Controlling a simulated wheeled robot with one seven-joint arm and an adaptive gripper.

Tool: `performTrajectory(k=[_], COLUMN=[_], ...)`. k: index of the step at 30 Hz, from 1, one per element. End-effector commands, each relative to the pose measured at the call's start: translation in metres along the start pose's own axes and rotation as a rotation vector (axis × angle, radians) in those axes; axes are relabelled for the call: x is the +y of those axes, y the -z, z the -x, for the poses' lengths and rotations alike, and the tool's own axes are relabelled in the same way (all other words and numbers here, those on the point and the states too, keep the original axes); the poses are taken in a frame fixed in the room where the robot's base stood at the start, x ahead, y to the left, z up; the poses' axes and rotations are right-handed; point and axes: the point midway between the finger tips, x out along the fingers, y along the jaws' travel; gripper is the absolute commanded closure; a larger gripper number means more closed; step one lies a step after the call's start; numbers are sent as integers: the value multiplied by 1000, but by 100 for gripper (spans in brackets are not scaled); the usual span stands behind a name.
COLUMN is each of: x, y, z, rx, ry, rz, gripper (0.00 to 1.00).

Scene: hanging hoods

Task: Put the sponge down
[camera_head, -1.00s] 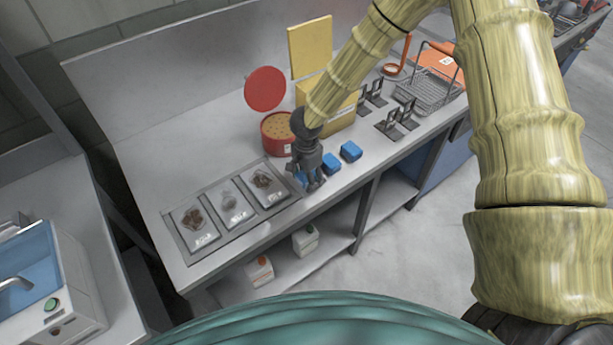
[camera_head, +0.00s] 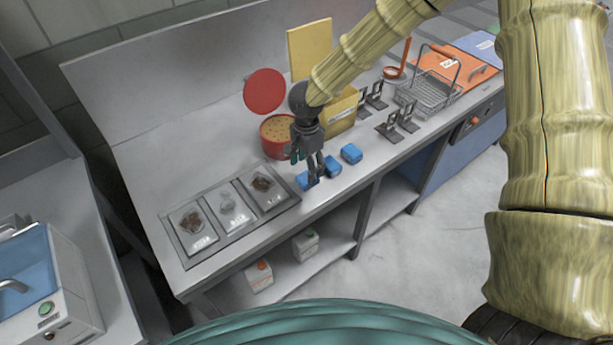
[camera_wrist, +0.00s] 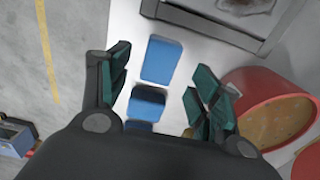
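Three blue sponges lie in a row on the grey counter: the left sponge (camera_head: 306,181) by the tray, the middle sponge (camera_head: 333,167) and the right sponge (camera_head: 351,153). In the wrist view, the left sponge (camera_wrist: 161,60) lies flat between the lines of my fingers, with the middle sponge (camera_wrist: 147,100) below it in the picture. A third blue piece (camera_wrist: 138,126) is mostly hidden by my gripper body. My gripper (camera_head: 306,168) is over the left sponge, partly covering it. In the wrist view, my gripper (camera_wrist: 158,72) is open, fingers apart from the sponges.
A tray with food packs (camera_head: 185,247) is left of the sponges. A red round container (camera_head: 277,138) with its lid raised stands behind, beside a yellow box (camera_head: 341,118). Metal stands (camera_head: 388,131) and a wire basket (camera_head: 428,96) are right. The counter's front edge is close.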

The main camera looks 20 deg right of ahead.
Motion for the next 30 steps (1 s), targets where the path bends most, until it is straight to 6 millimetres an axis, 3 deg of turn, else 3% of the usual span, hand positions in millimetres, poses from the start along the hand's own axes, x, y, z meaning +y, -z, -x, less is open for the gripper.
performTrajectory(k=[6, 12, 30], x=[-1, -1, 0], y=[0, 0, 0], z=[36, 54, 58], rx=[-2, -1, 0], ry=[3, 2, 1], rz=[-2, 0, 0], gripper=[37, 37, 37])
